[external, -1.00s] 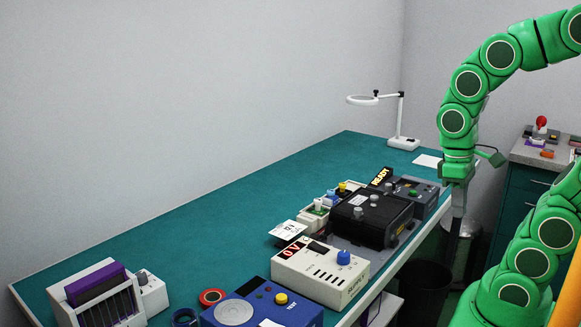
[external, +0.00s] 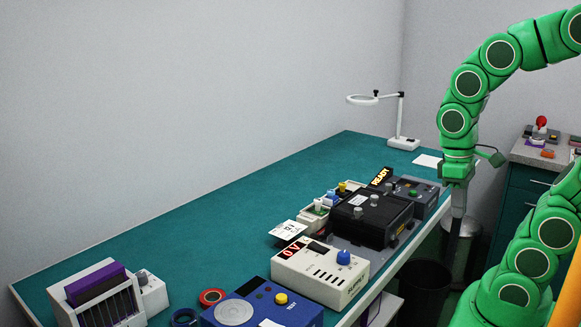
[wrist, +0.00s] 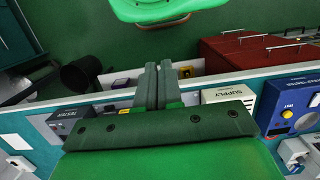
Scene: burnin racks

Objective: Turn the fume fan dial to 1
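No label reading fume fan is legible. A white box with a grey dial (external: 142,277) stands beside the white rack at the lower left in the external view; I cannot tell whether it is the fume fan's dial. My gripper (external: 458,205) points down past the bench's right edge, far from that box and touching nothing. In the wrist view its two fingers (wrist: 158,85) lie close together with nothing seen between them.
The supply box with a blue knob (external: 343,257), the blue test box (external: 250,313) and the black case (external: 372,220) line the bench's front edge. A lamp (external: 400,140) stands at the back. A dark bin (external: 425,285) is below. The bench's left middle is clear.

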